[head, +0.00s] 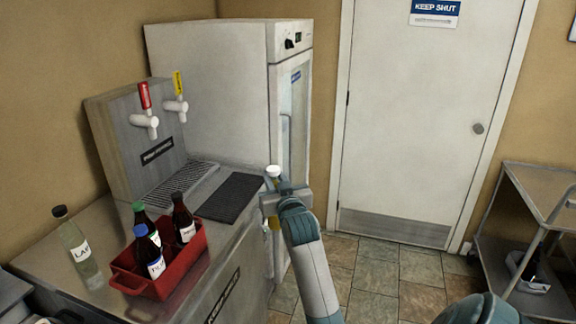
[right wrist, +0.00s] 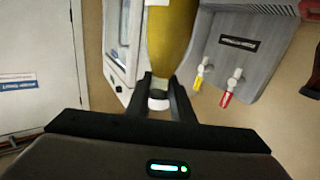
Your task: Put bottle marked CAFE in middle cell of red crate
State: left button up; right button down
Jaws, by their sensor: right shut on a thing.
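My right gripper (head: 272,198) is shut on a bottle with a white cap (head: 273,171) and yellow contents, held beside the counter's right edge, in front of the fridge. In the right wrist view the fingers (right wrist: 160,98) close around the neck of this yellow bottle (right wrist: 170,40). Its label is hidden, so I cannot read its marking. The red crate (head: 168,287) stands on the counter to the left. It holds dark bottles with a green cap (head: 138,207), a blue cap (head: 148,250) and a dark cap (head: 182,215). Its middle cell cannot be made out clearly. My left gripper is not in view.
A pale bottle marked with letters like LA (head: 78,248) stands left of the crate. A tap dispenser (head: 130,140) and a dark mat (head: 228,196) lie behind it. The fridge (head: 215,90) is at the back. A metal cart (head: 540,190) stands far right.

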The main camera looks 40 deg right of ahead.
jog(key=s+a+f+n+y, duration=0.1)
jog(key=s+a+y, duration=0.1)
jog(key=a, duration=0.9)
jog(key=s+a+f+n+t+y, duration=0.1)
jog(key=s+a, duration=0.4)
jog(key=a, duration=0.6)
jog(key=s+a+f+n+t+y, duration=0.1)
jog(key=s+a+f+n+y, duration=0.2)
jog(key=a, duration=0.8)
jog(key=shift+s+a+y, duration=0.4)
jog(key=shift+s+y, duration=0.05)
jog(key=shift+y, duration=0.75)
jog(key=shift+f, duration=0.1)
